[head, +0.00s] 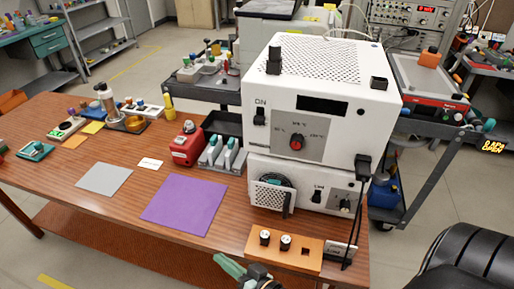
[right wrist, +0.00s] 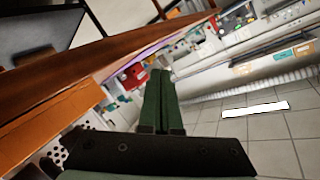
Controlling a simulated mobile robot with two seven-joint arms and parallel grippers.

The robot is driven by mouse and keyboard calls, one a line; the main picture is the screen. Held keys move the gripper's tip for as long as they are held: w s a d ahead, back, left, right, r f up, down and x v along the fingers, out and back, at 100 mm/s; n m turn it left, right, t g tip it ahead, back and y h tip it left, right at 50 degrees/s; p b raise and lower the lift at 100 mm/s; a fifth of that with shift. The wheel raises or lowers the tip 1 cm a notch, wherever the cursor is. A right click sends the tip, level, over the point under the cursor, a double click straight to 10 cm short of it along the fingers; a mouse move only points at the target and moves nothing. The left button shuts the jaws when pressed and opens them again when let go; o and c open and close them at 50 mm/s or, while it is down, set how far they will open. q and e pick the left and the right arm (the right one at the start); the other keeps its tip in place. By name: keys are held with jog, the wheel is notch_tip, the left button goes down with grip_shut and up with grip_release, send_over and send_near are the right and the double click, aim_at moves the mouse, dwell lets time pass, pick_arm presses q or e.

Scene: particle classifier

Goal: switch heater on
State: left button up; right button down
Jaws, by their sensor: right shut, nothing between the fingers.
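The heater (head: 345,108) looks to be the upper white box at the table's right end. Its front has a black rocker switch (head: 260,117) under the label ON, a dark display (head: 322,104) and a red knob (head: 296,142) on a grey temperature plate. I cannot tell the rocker's position. A lower white unit (head: 268,170) beneath has its own small switch (head: 318,195) and a fan grille. My right gripper (head: 228,266), with green fingers, is low at the table's front edge, apart from the heater. In the right wrist view its fingers (right wrist: 158,105) are together and empty. My left gripper is not in view.
A black cable (head: 355,215) hangs down the heater's right side. A purple mat (head: 185,204), a red device (head: 187,147) and a grey rack (head: 222,160) lie left of it. The table's front middle is clear.

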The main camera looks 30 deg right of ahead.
jog(key=w+r+m+t+h+b, duration=0.1)
jog(key=w+r+m+t+b, duration=0.2)
jog(key=w+r+m+t, duration=0.45)
pick_arm(q)
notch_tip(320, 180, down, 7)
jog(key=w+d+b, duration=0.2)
jog(key=b, duration=0.4)
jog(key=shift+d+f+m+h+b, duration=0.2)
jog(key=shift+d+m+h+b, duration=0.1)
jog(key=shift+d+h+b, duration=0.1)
pick_arm(e)
jog(key=d+r+m+g+h, duration=0.1)
jog(key=d+r+m+h, duration=0.1)
jog(key=m+h, duration=0.6)
jog(key=s+d+r+m+g+h, duration=0.1)
jog(key=d+m+h, duration=0.4)
jog(key=m, duration=0.9)
jog(key=s+d+r+m+g+h, duration=0.1)
jog(key=d+r+m+g+h, duration=0.1)
jog(key=m+h, duration=0.8)
jog(key=shift+d+r+m+g+h, duration=0.35)
jog(key=shift+d+m+g+h, duration=0.1)
jog(key=shift+d+m, duration=0.55)
